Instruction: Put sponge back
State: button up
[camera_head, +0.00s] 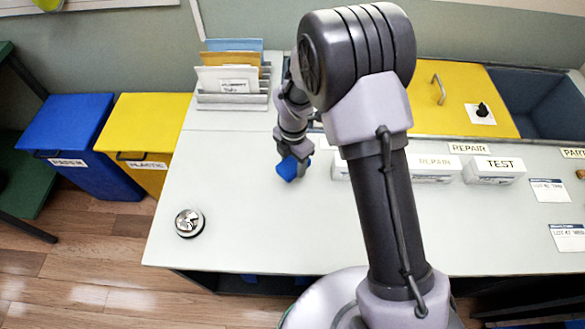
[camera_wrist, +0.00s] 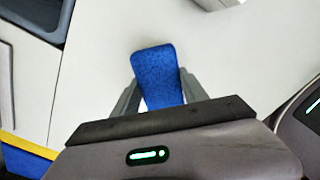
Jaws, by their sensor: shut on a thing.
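The blue sponge (camera_head: 287,169) is between the fingers of my gripper (camera_head: 294,159), over the left part of the white worktop (camera_head: 230,225). In the wrist view the sponge (camera_wrist: 156,72) sticks out past the fingertips of my gripper (camera_wrist: 155,92). The fingers are shut on it from both sides. Its height above the worktop is hard to tell. No holder for the sponge can be made out.
A file rack (camera_head: 233,95) stands behind my gripper. A round metal object (camera_head: 189,223) lies at the front left. White boxes labelled REPAIR and TEST (camera_head: 494,170) stand to the right. Blue (camera_head: 62,135) and yellow (camera_head: 150,130) bins stand left. The front-left worktop is mostly clear.

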aim_at(292, 168)
jog(key=f+b, duration=0.1)
jog(key=f, duration=0.1)
jog(key=w+f+b, duration=0.1)
jog(key=f, duration=0.1)
jog(key=shift+a, duration=0.1)
jog(key=shift+r, duration=0.2)
jog(key=o, duration=1.4)
jog(key=shift+f, duration=0.15)
jog(key=shift+o, duration=0.2)
notch_tip(292, 168, up, 12)
jog(key=p, duration=0.5)
jog(key=shift+r, duration=0.2)
jog(key=s+d+r+m+t+y, duration=0.1)
jog(key=s+d+r+m, duration=0.2)
jog(key=r+m, duration=0.5)
jog(key=s+d+r+m+t, duration=0.1)
jog(key=s+d+r+m, duration=0.3)
jog(key=r, duration=0.6)
jog(key=s+d+r+m+t, duration=0.1)
jog(key=s+r+m+t, duration=0.1)
jog(key=s+m, duration=0.6)
jog(key=s+d+r+m+t+y, duration=0.1)
jog(key=s+d+r+m, duration=0.1)
jog(key=s+r+m, duration=0.3)
jog(key=s+m, duration=0.3)
jog(key=m, duration=0.3)
jog(key=shift+s+r+t, duration=0.15)
jog(key=shift+t, duration=0.25)
